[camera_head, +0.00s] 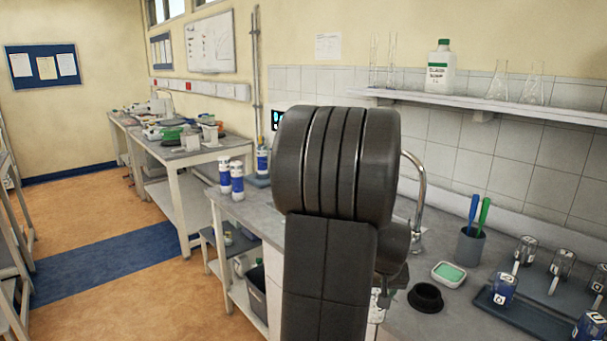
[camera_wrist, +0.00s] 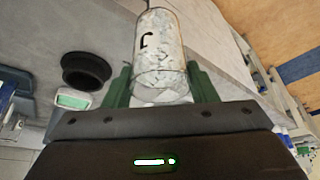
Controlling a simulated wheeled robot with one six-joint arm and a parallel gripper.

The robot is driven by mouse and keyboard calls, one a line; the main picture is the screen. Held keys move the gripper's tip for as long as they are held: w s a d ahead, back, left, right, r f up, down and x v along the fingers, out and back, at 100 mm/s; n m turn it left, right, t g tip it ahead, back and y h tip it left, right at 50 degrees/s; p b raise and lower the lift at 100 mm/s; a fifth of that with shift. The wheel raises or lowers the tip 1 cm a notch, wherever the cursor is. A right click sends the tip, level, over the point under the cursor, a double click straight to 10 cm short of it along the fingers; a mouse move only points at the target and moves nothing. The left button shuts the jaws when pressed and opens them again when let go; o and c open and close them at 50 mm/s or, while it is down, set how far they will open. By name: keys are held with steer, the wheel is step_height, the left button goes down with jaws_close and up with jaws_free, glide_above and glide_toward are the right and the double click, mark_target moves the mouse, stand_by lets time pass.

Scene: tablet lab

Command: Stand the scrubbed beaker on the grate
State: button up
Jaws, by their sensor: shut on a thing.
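My gripper (camera_wrist: 160,88) is shut on a clear glass beaker (camera_wrist: 160,45) in the wrist view, with a green finger on each side. The beaker has a black letter-like mark and whitish patches over its wall. In the head view my arm hides most of the gripper, and a small part of the beaker (camera_head: 377,308) shows below it, over the counter's front part. A dark tray (camera_head: 520,318) at the right bears jars with blue contents and lettered labels. Glass vessels stand on rods behind it. I cannot tell which surface is the grate.
A black round ring-shaped holder (camera_head: 426,297) and a green sponge in a white dish (camera_head: 449,273) lie on the counter. A grey cup (camera_head: 470,246) holds blue and green brushes. A tap (camera_head: 416,190) stands behind my arm. A shelf (camera_head: 480,105) with glassware hangs above.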

steer(key=w+a+f, duration=0.4)
steer(key=a+f, duration=0.2)
steer(key=a, duration=0.3)
steer(key=w+a+f+n, duration=0.1)
steer(key=w+a+f, duration=0.4)
steer(key=a+f, duration=0.2)
steer(key=shift+a+f+n+y, duration=0.25)
steer(key=shift+a+n+y, duration=0.05)
steer(key=shift+a, duration=0.75)
steer(key=shift+s, duration=0.1)
